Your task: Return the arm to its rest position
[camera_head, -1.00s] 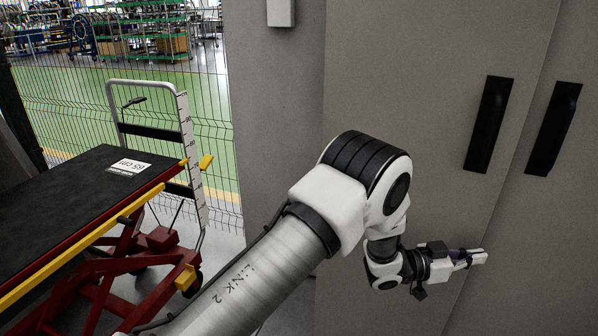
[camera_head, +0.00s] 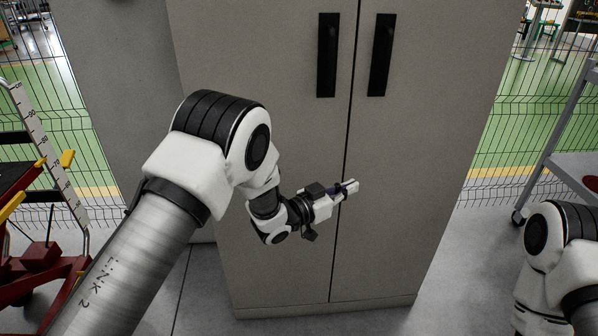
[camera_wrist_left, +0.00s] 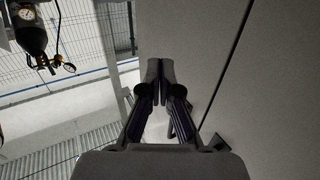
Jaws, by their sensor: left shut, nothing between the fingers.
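My left arm comes in from the left in the head view. Its gripper (camera_head: 350,187) is shut and empty in front of the grey cabinet (camera_head: 270,90), below the two black handles. In the left wrist view the gripper's fingers (camera_wrist_left: 160,75) are together with nothing between them, beside the cabinet's grey face and its dark door seam. Part of my right arm shows at the lower right of the head view, but its gripper is out of frame.
The cabinet has black handles (camera_head: 328,55) and (camera_head: 380,55), and its doors are closed. A red lift cart (camera_head: 40,258) stands at the left. A grey trolley (camera_head: 575,165) stands at the right. Wire fencing (camera_head: 485,150) runs behind. A gas cylinder (camera_wrist_left: 30,35) shows in the wrist view.

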